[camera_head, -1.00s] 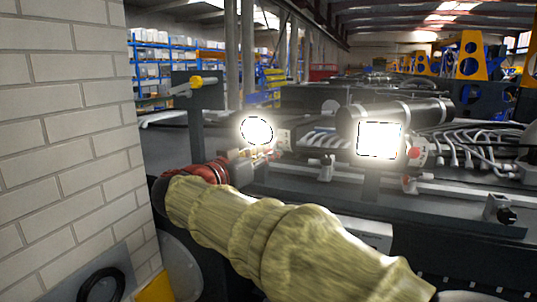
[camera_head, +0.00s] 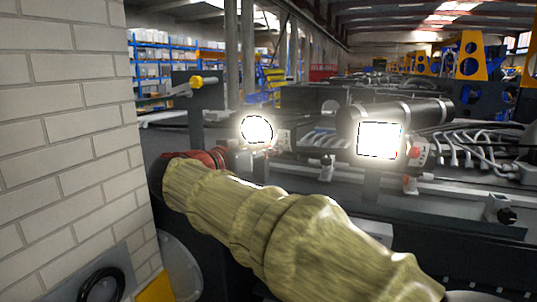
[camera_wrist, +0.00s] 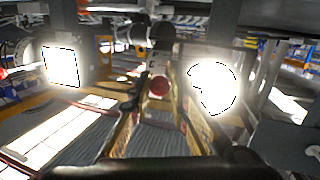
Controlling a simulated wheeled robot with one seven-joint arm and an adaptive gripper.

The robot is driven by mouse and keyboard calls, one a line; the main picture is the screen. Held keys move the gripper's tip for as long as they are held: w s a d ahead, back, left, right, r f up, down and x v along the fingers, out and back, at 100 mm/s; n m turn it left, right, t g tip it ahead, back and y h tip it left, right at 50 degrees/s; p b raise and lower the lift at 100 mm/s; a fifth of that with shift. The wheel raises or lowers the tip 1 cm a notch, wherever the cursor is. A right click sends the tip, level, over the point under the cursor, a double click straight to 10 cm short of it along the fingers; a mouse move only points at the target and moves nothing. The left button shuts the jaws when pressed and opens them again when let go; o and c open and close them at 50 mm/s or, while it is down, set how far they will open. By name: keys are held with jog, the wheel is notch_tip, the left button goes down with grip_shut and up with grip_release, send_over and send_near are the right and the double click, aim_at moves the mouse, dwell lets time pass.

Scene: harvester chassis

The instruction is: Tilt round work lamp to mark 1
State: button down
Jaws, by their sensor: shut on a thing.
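The round work lamp (camera_head: 257,130) glows white on its bracket, left of the glowing rectangular lamp (camera_head: 380,140). My gripper (camera_wrist: 158,100) is shut on a part of the round work lamp. In the wrist view a red knob (camera_wrist: 158,86) shows between its two yellowish fingers, and the round lamp (camera_wrist: 213,86) glows just right of them. Glare and the dark gripper body hide the exact contact. In the head view my arm reaches up from the lower right, with its end just left of and below the round lamp. I cannot make out mark 1.
The rectangular lamp has its own red knob (camera_head: 416,152). A pale brick wall (camera_head: 65,140) stands close on the left. A dark post with a yellow knob (camera_head: 196,82) rises behind the arm. Pale cables (camera_head: 460,148) and a black cylinder (camera_head: 400,113) lie at the right.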

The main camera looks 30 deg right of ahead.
notch_tip(320, 180, up, 3)
jog(key=y+p, duration=0.1)
jog(key=g+y+p, duration=0.1)
jog(key=shift+s+a+r+n+y, duration=0.1)
jog(key=shift+a+n+y, duration=0.05)
jog(key=shift+n+y, duration=0.15)
jog(key=c, duration=1.7)
grip_release()
jog(key=shift+o, duration=0.2)
jog(key=v, duration=1.2)
